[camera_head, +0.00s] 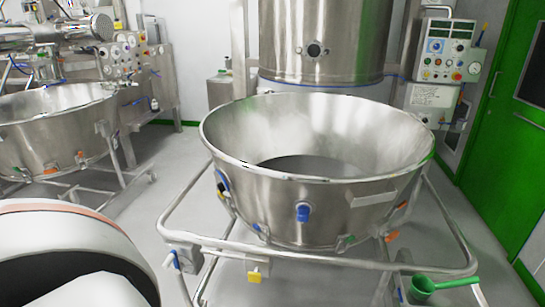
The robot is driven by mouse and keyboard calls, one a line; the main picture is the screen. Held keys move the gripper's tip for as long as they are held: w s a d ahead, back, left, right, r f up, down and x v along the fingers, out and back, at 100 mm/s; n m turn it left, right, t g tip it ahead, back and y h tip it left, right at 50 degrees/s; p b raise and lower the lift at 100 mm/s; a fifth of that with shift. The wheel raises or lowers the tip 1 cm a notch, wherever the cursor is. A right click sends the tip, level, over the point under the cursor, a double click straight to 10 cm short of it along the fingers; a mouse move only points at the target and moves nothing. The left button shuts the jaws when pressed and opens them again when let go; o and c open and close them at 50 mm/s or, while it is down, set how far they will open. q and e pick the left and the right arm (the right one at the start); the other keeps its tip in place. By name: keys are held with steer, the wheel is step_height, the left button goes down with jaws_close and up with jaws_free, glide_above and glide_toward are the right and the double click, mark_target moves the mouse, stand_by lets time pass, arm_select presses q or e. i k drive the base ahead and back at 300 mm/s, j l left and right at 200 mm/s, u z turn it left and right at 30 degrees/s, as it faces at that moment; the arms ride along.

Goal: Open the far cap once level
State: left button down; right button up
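No part that I can clearly identify as the far cap shows. A large steel bowl (300,195) stands in the middle on a tubular frame (330,262), its wide mouth open upward. A blue fitting (303,212) sits on the front of its wall. Behind it is a tall steel vessel (350,35) with a small round dark port (314,49) on its front. Neither of my grippers is in view. A white rounded part, probably my own arm, fills the bottom left corner.
A second steel bowl (50,135) on a wheeled frame stands at the left. A control panel (447,50) hangs at the back right, near a green door (505,130). A green scoop (430,284) is at the frame's right front corner. Grey floor is clear between the bowls.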

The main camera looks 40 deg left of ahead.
mark_target(223, 185)
steer(key=u, duration=1.75)
